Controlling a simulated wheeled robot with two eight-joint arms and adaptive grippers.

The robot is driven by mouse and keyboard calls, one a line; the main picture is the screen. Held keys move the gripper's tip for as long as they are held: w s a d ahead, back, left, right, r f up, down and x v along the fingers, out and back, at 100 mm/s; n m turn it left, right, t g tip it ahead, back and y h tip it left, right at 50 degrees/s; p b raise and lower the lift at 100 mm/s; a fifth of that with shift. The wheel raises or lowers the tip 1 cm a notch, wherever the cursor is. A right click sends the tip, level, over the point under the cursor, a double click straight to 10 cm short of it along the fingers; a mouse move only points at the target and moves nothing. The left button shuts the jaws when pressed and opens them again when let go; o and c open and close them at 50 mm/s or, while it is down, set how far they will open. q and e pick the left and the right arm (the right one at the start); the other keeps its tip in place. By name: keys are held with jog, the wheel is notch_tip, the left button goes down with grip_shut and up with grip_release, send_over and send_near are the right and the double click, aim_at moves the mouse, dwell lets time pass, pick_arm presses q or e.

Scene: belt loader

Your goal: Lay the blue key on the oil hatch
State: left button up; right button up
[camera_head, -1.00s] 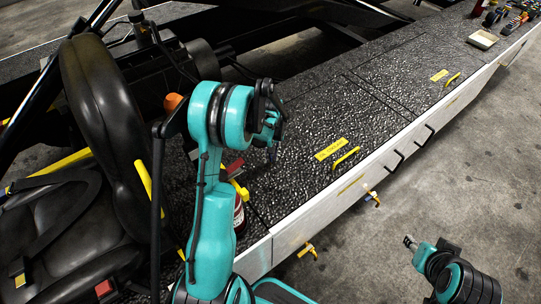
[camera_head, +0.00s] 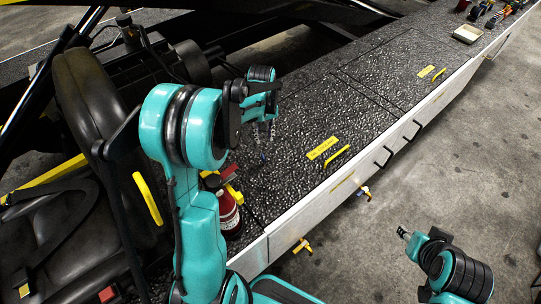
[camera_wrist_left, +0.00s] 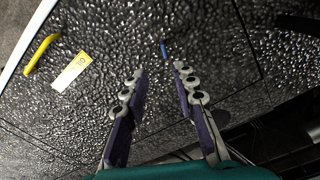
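The blue key (camera_wrist_left: 164,50) lies on the dark, rough-textured panel in the left wrist view; it is a tiny blue spot in the head view (camera_head: 264,157). The oil hatch (camera_head: 295,165) is the panel with a yellow label (camera_head: 322,148) and yellow handle (camera_head: 337,156). The key lies on the same panel as the label, inside the seam. My left gripper (camera_head: 264,132) hangs over the panel near the key, its fingers (camera_wrist_left: 157,80) apart with nothing between them. My right gripper (camera_head: 403,233) is over the floor, away from the hatch; its finger gap is too small to judge.
A second hatch with a yellow label (camera_head: 426,71) lies farther along the deck. An open tray (camera_head: 467,34) and several small items stand at the far end. A red bottle (camera_head: 229,215) stands beside my left arm. A black seat (camera_head: 95,110) is at the left.

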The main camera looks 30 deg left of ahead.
pick_arm(q)
jog(key=s+d+r+m+t, duration=0.3)
jog(key=s+d+r+m, duration=0.1)
jog(key=s+d+r, duration=0.45)
jog(key=s+d+r+m+t, duration=0.1)
jog(key=s+d+m+t, duration=0.2)
jog(key=s+d, duration=0.3)
jog(key=shift+s+d+r+m+t, duration=0.15)
jog(key=shift+s+r+m+t, duration=0.4)
jog(key=shift+s, duration=1.2)
jog(key=shift+f, duration=0.4)
